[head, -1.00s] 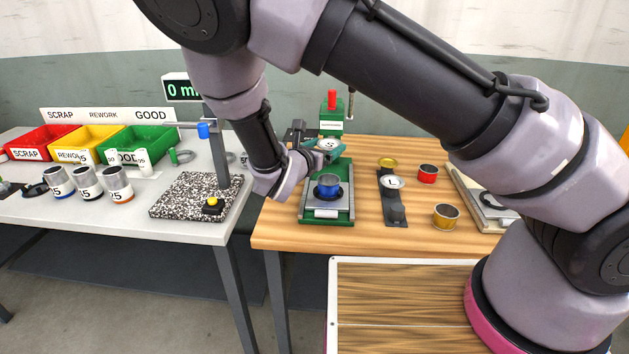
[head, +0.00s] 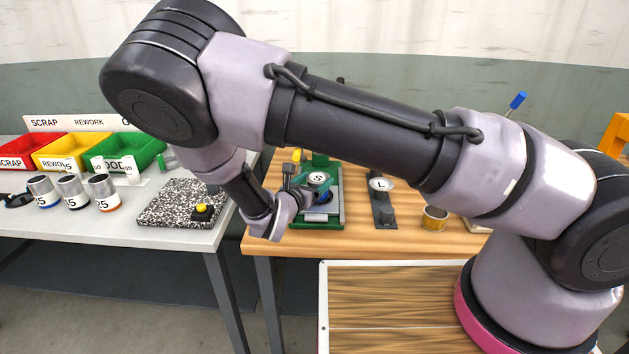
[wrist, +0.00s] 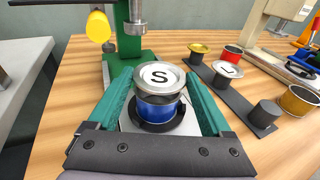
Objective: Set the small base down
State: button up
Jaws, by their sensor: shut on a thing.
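The small base, a silver disc marked S (wrist: 160,75), is between the fingertips of my gripper (wrist: 158,82) in the wrist view. My gripper's green fingers are shut on it. In the head view the small base (head: 317,178) is level with my gripper (head: 320,184), over the green press. Directly under it stands a blue can body (wrist: 158,112), upright inside a black ring (wrist: 150,127) on the press plate. The blue can (head: 324,197) is partly hidden by my fingers in the head view. I cannot tell whether the disc touches the can's rim.
The press ram (wrist: 136,12) stands behind the disc. A dark rack (wrist: 246,106) to the right bears a disc marked L (wrist: 227,69). A gold can (head: 435,219) stands further right. Red, yellow and green bins (head: 130,150) stand on the left table.

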jog(key=shift+f, duration=0.3)
jog(key=shift+f, duration=0.25)
jog(key=o, duration=1.1)
jog(key=shift+r, duration=0.15)
